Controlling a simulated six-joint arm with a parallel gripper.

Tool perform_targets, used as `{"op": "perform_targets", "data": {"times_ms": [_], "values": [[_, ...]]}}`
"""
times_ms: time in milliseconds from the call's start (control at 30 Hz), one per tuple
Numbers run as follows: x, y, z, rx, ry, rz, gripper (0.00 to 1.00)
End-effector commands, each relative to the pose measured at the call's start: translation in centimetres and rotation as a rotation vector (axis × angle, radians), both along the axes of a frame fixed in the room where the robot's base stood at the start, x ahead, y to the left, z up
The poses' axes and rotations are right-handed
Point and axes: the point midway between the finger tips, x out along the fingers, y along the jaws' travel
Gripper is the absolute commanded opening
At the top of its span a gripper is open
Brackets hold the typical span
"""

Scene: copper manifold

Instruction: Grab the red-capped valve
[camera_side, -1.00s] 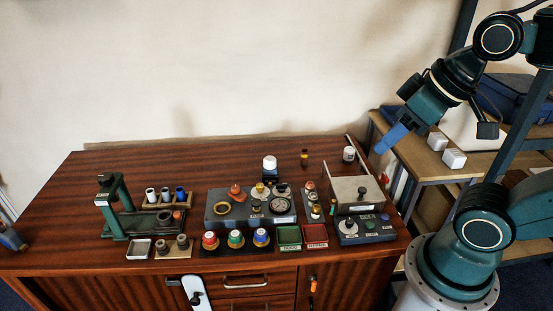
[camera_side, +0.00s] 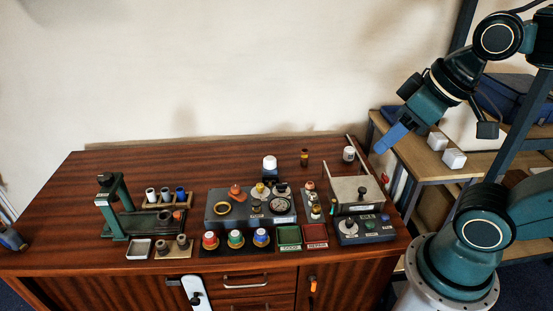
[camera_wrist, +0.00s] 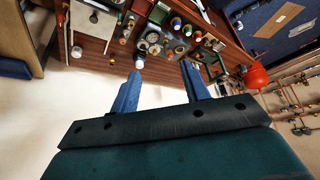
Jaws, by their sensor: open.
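The red-capped valve (camera_side: 210,240) stands upright at the left of a row of three capped valves on a dark strip at the table's front. The green-capped valve (camera_side: 235,239) is in the middle and the blue-capped valve (camera_side: 261,237) is on the right. In the wrist view the row looks reversed, with the red-capped valve (camera_wrist: 198,36) small near the top. My gripper (camera_side: 381,149) hangs in the air beyond the table's right end, well above and away from the valves. Its two blue fingers (camera_wrist: 162,70) are apart, with nothing between them.
Behind the row is a grey panel (camera_side: 222,197) with a gauge and an orange knob. Green (camera_side: 289,236) and red (camera_side: 315,234) trays lie to its right, beside a blue control box (camera_side: 362,229). A green stand (camera_side: 113,206) is at left. The table's back left is clear.

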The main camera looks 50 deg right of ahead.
Motion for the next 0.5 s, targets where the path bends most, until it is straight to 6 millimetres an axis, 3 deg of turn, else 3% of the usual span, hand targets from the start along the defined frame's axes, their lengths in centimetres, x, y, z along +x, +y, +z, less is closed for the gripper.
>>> {"op": "perform_targets", "data": {"times_ms": [100, 500], "values": [[0.0, 0.0, 0.0, 0.0, 0.0, 0.0, 0.61], [0.46, 0.07, 0.21, 0.008, 0.006, -0.011, 0.61]]}}
